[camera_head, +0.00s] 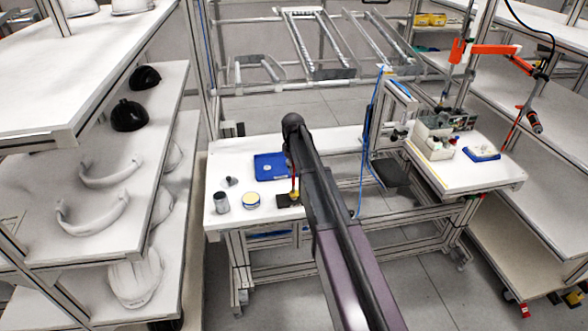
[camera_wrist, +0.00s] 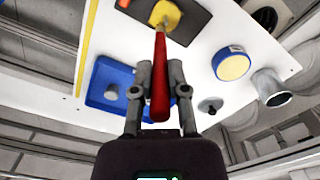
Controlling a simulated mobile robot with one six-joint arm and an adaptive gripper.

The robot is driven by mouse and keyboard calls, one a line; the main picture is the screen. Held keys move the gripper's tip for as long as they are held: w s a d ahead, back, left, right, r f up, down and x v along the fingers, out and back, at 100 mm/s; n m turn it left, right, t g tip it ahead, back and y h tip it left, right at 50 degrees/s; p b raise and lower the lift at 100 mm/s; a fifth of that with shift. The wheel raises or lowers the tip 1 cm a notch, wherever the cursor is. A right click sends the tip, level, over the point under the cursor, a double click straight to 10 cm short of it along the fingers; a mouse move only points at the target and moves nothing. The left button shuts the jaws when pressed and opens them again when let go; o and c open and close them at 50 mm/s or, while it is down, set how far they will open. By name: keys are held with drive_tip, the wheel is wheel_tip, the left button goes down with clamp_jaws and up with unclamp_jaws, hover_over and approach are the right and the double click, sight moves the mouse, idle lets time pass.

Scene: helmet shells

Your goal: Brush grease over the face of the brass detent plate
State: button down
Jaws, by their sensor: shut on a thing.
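My gripper (camera_wrist: 159,88) is shut on the red handle of a brush (camera_wrist: 160,75), which also shows in the head view (camera_head: 293,181). The brush points down, and its tip is at a small yellow, brass-coloured plate (camera_wrist: 168,12) on a dark block. The plate also shows in the head view (camera_head: 295,194), with the dark block (camera_head: 284,202) beneath it. I cannot tell whether the bristles touch its face. A round blue-sided tin with a pale yellow top (camera_wrist: 233,66), apparently grease, stands beside the block; it shows in the head view (camera_head: 251,200) too.
A blue tray (camera_head: 265,168) lies behind the block. A grey cup (camera_head: 221,203) and a small dark knob-like part (camera_head: 231,181) stand left on the white bench (camera_head: 232,152). Shelves with helmet shells (camera_head: 134,278) stand at the left. A blue hose (camera_head: 368,130) hangs at the right.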

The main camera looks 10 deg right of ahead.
drive_tip(key=shift+s+a, duration=0.4)
drive_tip(key=shift+a, duration=0.2)
idle(0.8)
drive_tip(key=shift+s+a, duration=0.1)
drive_tip(key=shift+s, duration=0.25)
idle(0.3)
drive_tip(key=shift+s+d, duration=0.3)
drive_tip(key=shift+s, duration=0.25)
idle(0.9)
drive_tip(key=shift+d, duration=0.75)
idle(0.9)
drive_tip(key=shift+w+d, duration=0.25)
drive_tip(key=shift+d, duration=0.05)
idle(0.7)
drive_tip(key=shift+w+d, duration=0.1)
drive_tip(key=shift+w, duration=0.2)
idle(0.5)
drive_tip(key=shift+w+a, duration=0.3)
drive_tip(key=shift+w, duration=0.2)
idle(0.5)
